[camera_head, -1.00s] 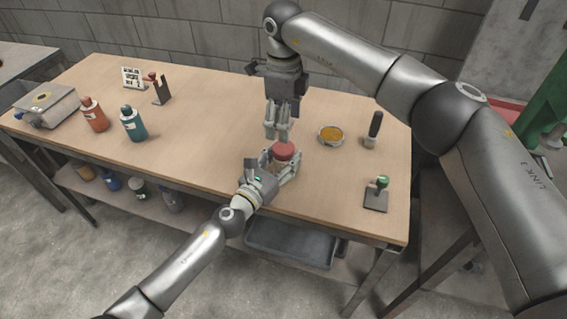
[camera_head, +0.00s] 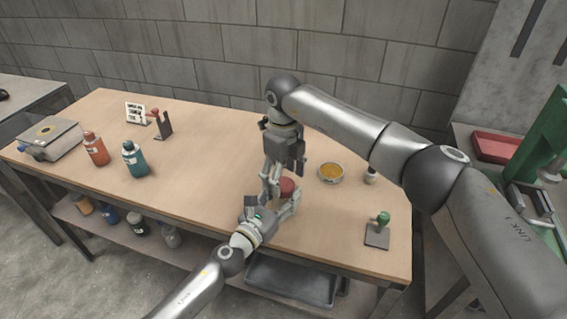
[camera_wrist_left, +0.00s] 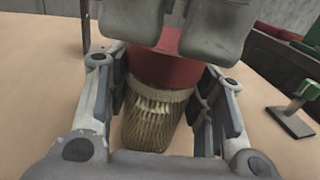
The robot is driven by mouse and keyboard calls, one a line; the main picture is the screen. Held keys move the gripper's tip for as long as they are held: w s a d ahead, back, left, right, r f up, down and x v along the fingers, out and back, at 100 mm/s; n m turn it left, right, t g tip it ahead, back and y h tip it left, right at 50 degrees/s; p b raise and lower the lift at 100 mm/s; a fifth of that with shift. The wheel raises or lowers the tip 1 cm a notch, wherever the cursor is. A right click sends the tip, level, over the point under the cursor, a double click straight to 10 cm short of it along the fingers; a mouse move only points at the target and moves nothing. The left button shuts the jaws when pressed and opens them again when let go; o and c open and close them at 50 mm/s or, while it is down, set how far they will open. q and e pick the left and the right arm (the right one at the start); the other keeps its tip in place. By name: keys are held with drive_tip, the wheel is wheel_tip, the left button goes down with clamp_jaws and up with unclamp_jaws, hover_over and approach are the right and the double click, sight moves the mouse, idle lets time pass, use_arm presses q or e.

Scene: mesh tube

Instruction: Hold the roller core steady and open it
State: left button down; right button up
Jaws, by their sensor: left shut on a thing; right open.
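The roller core is a gold mesh tube (camera_wrist_left: 158,118) with a red top (camera_wrist_left: 172,67), upright in the left wrist view. In the head view its red top (camera_head: 287,186) shows near the table's front edge. My left gripper (camera_head: 279,207) has its fingers on both sides of the core and is shut on it. My right gripper (camera_head: 268,188) comes down from above and is open. Its grey fingertips (camera_wrist_left: 180,35) hang in front of the upper part of the red top in the left wrist view and hide it. I cannot tell whether they touch it.
A round dish with orange contents (camera_head: 331,172) and a green-knobbed stamp (camera_head: 378,232) stand to the right. Red (camera_head: 96,149) and teal (camera_head: 134,159) bottles and a grey box (camera_head: 50,139) stand at the left. The table's middle left is clear.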

drive_tip(key=shift+f, duration=0.85)
drive_tip(key=shift+c, duration=0.4)
drive_tip(key=c, duration=1)
drive_tip(key=shift+s+n, duration=0.1)
drive_tip(key=shift+n, duration=1.6)
drive_tip(key=o, duration=1.1)
